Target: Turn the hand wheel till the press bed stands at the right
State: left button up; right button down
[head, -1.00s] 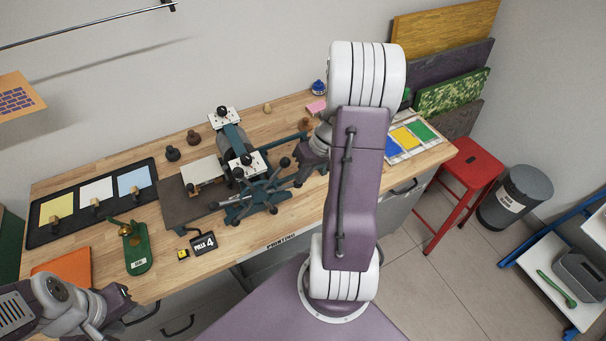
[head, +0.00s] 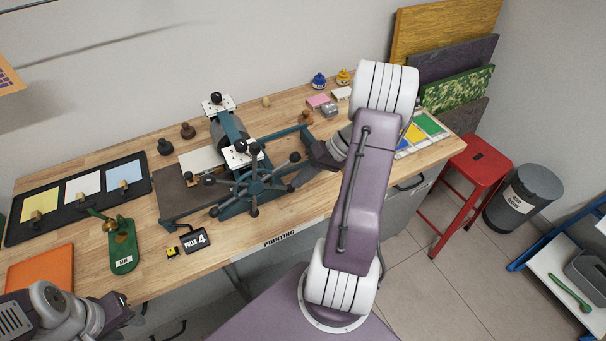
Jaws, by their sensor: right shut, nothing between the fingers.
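The hand wheel (head: 252,187), dark teal spokes with dark ball knobs, is on the front of the press (head: 232,128) in the head view. The press bed (head: 178,197), a flat dark grey slab, sticks out at the left of the roller, with a white sheet (head: 200,160) on it. My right gripper (head: 301,178) is shut and empty at the wheel's right side, close to a spoke; I cannot tell if it touches. My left gripper (head: 128,312) is low at the left, by the bench's front edge; its fingers are not clear.
A "PULLS 4" sign (head: 194,240) and a green stamp stand (head: 122,250) stand in front of the bed. A black tray (head: 70,225) with coloured sheets lies at the left. An orange pad (head: 40,268) lies near my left arm. A red stool (head: 478,165) stands at the right.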

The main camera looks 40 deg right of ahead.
jog(key=a+f+y+b, duration=0.1)
jog(key=f+b, duration=0.1)
jog(key=a+f+t+y+b, duration=0.1)
jog(key=y+b, duration=0.1)
jog(key=a+f+y+b, duration=0.1)
jog(key=f+b, duration=0.1)
jog(key=shift+w+f+m+t+y, duration=0.3)
jog(key=shift+w+f+y, duration=0.05)
jog(key=shift+y, duration=0.05)
jog(key=shift+w+a+f+y+b, duration=0.2)
jog(key=shift+a+f+y+b, duration=0.3)
jog(key=shift+a+y+b, duration=0.3)
jog(key=shift+w+a+f+t+y+b, duration=0.1)
jog(key=shift+a+t+y+b, duration=0.25)
jog(key=shift+a+t+y, duration=0.05)
